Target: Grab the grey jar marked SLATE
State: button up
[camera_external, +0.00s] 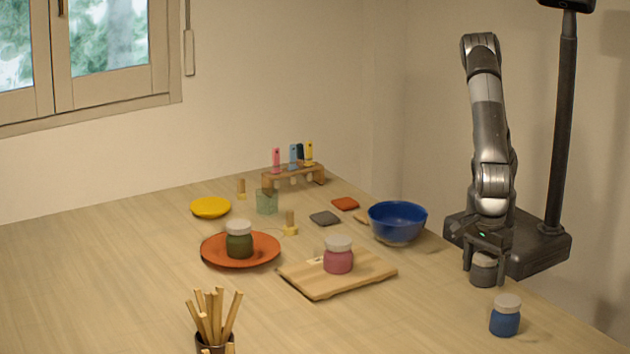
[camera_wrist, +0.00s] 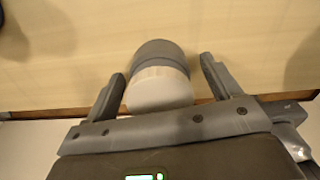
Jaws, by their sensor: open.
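The grey jar (camera_external: 483,276) stands near the table's right edge, directly at my gripper (camera_external: 486,262). In the wrist view the grey jar (camera_wrist: 160,52) has a pale lid and sits between the two fingers of my gripper (camera_wrist: 162,68). The fingers are open, with a visible gap to the jar on each side. Its lid is mostly hidden by my gripper in the external view. No SLATE marking can be read in either view.
A blue jar (camera_external: 505,318) with a pale lid stands just in front, to the right. A blue bowl (camera_external: 398,222) is behind left. A pink jar (camera_external: 338,260) stands on a wooden board (camera_external: 320,284), and a green jar (camera_external: 239,243) on an orange plate (camera_external: 213,251).

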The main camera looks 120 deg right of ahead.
jog(key=c, duration=1.2)
jog(key=shift+r, duration=0.1)
